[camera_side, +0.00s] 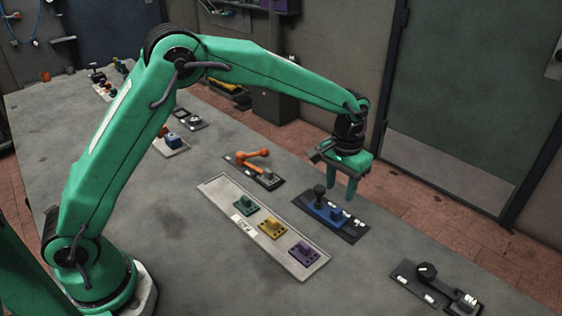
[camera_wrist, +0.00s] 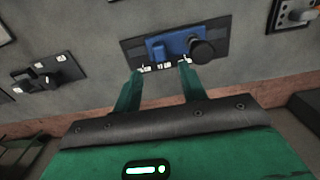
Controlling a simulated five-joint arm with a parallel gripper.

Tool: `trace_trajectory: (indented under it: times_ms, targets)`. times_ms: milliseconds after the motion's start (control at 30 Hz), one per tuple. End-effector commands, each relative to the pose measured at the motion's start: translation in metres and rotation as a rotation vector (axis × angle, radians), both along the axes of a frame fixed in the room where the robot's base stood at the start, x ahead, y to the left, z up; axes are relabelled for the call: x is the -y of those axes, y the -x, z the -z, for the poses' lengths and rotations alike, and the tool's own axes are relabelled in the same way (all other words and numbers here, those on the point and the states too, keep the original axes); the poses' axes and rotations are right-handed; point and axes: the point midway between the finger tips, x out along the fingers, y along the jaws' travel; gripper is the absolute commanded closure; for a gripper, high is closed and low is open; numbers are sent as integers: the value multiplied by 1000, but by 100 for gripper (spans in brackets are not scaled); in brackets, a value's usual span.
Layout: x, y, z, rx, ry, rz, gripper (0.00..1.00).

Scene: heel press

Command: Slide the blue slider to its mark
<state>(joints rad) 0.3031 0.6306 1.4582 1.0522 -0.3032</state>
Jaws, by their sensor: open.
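The blue slider (camera_side: 326,211) sits on a dark base plate (camera_side: 356,233) on the grey table. A black round knob (camera_side: 319,191) stands at one end of the blue part. In the wrist view the blue slider (camera_wrist: 177,45) lies on the plate (camera_wrist: 132,50), with the knob (camera_wrist: 202,51) at its right. Small white marks (camera_wrist: 165,66) run along the plate's near edge; which is the slider's mark I cannot tell. My gripper (camera_side: 341,196) is open and empty, pointing down close to the slider. Its fingertips (camera_wrist: 160,71) show by the marked edge in the wrist view.
A pale panel (camera_side: 210,188) with green, yellow and purple pieces lies to the left of the slider plate. An orange lever (camera_side: 252,158) stands behind that panel. A dial unit (camera_side: 428,278) is at the lower right. Bare table lies between the slider plate and dial unit.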

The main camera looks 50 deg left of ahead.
Motion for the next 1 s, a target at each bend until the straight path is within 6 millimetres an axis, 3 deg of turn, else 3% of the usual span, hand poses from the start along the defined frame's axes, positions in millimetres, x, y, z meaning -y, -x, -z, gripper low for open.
trace_trajectory:
  times_ms: [367,1000]
  targets:
    - [1,0,7,-2,-1,0,58]
    - [1,0,73,-2,-1,0,58]
